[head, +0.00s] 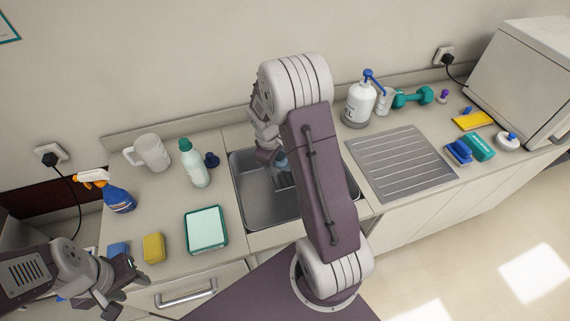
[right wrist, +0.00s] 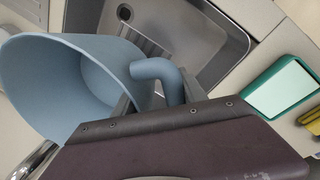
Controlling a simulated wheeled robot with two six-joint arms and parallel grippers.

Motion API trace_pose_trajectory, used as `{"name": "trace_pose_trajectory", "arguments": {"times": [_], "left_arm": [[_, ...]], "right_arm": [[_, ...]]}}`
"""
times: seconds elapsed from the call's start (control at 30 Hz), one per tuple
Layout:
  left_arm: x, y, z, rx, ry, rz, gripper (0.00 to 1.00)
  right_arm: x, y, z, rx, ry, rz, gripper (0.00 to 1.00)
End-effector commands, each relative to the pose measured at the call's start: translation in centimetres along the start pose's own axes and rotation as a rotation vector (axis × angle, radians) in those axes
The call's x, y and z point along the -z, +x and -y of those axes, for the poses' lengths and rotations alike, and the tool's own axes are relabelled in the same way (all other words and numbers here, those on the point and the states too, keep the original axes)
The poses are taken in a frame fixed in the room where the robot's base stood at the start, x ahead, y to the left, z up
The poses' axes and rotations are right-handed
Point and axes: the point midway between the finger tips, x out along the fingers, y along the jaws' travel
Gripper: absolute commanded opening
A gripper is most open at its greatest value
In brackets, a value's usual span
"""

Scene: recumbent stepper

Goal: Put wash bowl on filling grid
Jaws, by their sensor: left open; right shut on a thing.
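The pale blue wash bowl (right wrist: 70,85) fills the left of the right wrist view, tilted with its open mouth toward the camera. My right gripper (right wrist: 155,98) is shut on its bent, tube-like handle. In the head view my right arm hides most of the bowl; a bit of blue (head: 281,160) shows over the sink. A slatted metal piece (head: 284,180), perhaps the filling grid, shows partly in the sink, and also in the right wrist view (right wrist: 142,42). The bowl is apart from it in that view. My left gripper (head: 122,284) is open and empty at lower left.
The steel sink (head: 252,205) is set in the counter, with a ribbed drainboard (head: 400,165) to its right. A green-rimmed tray (head: 206,230), teal-capped bottle (head: 194,165), mug (head: 152,153) and spray bottle (head: 118,198) stand left. A pump bottle (head: 359,103) and dumbbell (head: 412,98) stand behind.

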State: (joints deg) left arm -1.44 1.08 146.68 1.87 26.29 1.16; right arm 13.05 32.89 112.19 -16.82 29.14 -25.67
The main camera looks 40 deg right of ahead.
Motion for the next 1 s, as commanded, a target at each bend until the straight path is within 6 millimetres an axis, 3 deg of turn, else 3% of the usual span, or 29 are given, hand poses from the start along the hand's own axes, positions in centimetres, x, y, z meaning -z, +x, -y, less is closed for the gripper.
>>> {"name": "trace_pose_trajectory", "arguments": {"times": [0.13,0.4,0.57,0.8,1.0], "left_arm": [[0.0,-0.1,0.0,0.0,0.0,0.0,0.45],[0.0,-0.3,0.0,0.0,0.0,0.0,0.45],[0.0,-0.2,0.0,0.0,0.0,0.0,0.45],[0.0,0.2,0.0,0.0,0.0,0.0,0.45],[0.0,0.2,0.0,0.0,0.0,0.0,0.45]], "right_arm": [[-0.1,0.2,-0.3,-0.002,-0.01,-0.002,0.0],[-0.1,5.3,0.7,0.001,-0.01,0.0,0.0],[-0.1,6.0,0.8,-0.002,-0.008,-0.002,0.0],[-0.1,9.7,1.5,0.0,-0.009,-0.001,0.0],[-0.1,9.8,1.5,-0.002,-0.008,-0.003,0.0]]}}
